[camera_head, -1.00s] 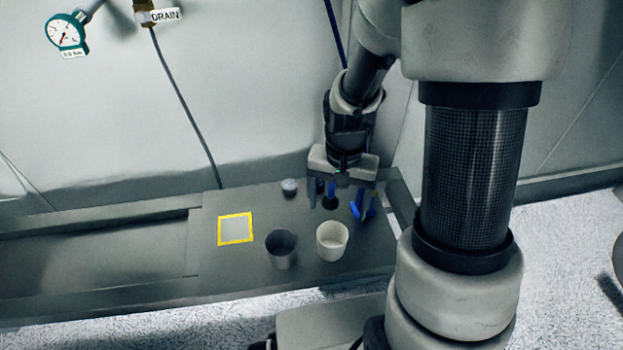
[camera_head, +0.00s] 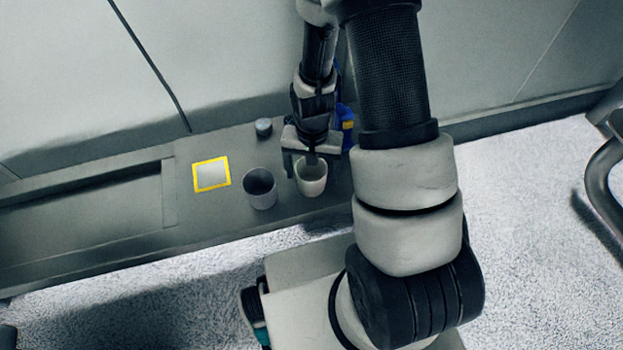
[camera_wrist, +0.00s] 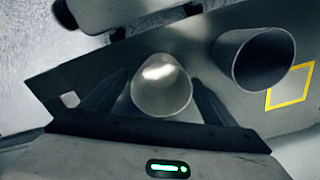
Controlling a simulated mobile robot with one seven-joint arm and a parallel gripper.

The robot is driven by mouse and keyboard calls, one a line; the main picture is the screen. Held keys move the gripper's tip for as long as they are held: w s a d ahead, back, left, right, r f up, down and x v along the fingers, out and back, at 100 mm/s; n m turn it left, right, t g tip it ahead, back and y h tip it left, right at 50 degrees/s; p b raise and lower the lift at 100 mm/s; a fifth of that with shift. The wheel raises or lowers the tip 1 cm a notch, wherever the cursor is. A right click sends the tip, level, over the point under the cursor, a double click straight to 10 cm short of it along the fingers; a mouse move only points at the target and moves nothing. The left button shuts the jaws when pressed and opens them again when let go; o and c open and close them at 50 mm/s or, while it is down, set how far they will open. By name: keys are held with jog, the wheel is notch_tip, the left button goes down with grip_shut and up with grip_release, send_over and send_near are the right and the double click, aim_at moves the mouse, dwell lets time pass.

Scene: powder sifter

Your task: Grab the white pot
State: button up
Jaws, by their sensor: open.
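The white pot (camera_head: 312,180) stands upright near the front edge of the grey bench, at its right part. My gripper (camera_head: 311,167) is open and right at the pot, reaching down from behind it in the head view. In the wrist view the white pot (camera_wrist: 161,92) shows between the two spread dark fingers of my gripper (camera_wrist: 160,82), one on each side. I cannot tell whether either finger touches its wall. The far finger is partly hidden in the head view.
A dark grey pot (camera_head: 260,190) stands close to the left of the white pot and also shows in the wrist view (camera_wrist: 252,62). A yellow-framed square (camera_head: 211,174) lies further left. A small grey round item (camera_head: 263,127) and a blue item (camera_head: 345,122) are behind.

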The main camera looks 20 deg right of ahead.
aim_at(311, 179)
jog(key=shift+w+a+f, duration=0.1)
jog(key=shift+f, duration=1.45)
jog(key=c, duration=1.1)
